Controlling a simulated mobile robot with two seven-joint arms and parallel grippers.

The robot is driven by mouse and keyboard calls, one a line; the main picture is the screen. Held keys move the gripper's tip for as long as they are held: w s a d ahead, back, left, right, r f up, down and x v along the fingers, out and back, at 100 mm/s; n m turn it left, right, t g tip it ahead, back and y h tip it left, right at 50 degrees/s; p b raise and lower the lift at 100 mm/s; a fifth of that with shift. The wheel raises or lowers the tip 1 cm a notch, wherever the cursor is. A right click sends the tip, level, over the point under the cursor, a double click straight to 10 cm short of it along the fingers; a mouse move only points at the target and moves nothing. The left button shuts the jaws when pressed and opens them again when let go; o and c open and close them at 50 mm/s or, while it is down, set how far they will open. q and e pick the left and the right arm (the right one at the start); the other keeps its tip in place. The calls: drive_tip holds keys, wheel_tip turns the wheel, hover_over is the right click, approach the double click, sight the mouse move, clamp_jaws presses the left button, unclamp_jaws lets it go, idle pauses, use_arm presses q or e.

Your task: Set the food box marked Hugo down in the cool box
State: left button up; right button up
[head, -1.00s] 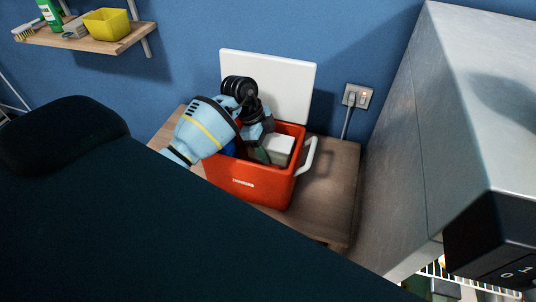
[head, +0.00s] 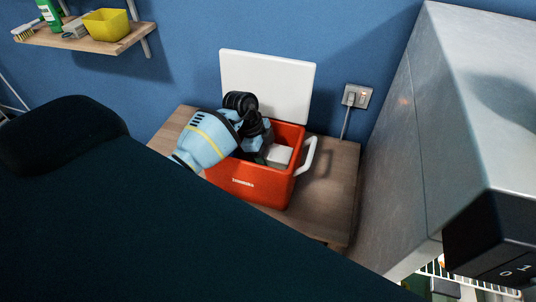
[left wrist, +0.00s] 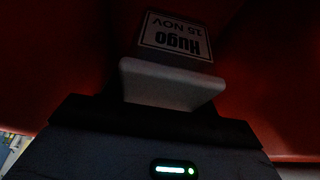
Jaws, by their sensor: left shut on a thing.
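The red cool box (head: 245,182) stands on a wooden bench with its white lid (head: 275,85) open and upright behind it. My left gripper (head: 262,148) reaches down into the cool box from the left and is shut on the food box. A pale top of the food box (head: 279,156) shows inside the opening, at its right side. The underside of the food box is hidden, so contact with the floor cannot be told. My right gripper is not in view.
The white handle (head: 307,158) sticks out at the cool box's right. Bare wooden bench (head: 335,190) lies right of it. A metal cabinet (head: 400,150) stands further right, and a plugged-in wall socket (head: 357,96) is behind. A shelf with a yellow tub (head: 106,24) hangs at upper left.

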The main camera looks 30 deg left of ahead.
use_arm(q)
drive_tip(key=shift+f, duration=0.25)
drive_tip(key=o, duration=1.2)
drive_tip(key=shift+r, duration=0.15)
drive_tip(key=v, duration=1.2)
drive_tip(key=shift+r, duration=0.4)
drive_tip(key=shift+r, duration=0.1)
wheel_tip(320, 180, up, 6)
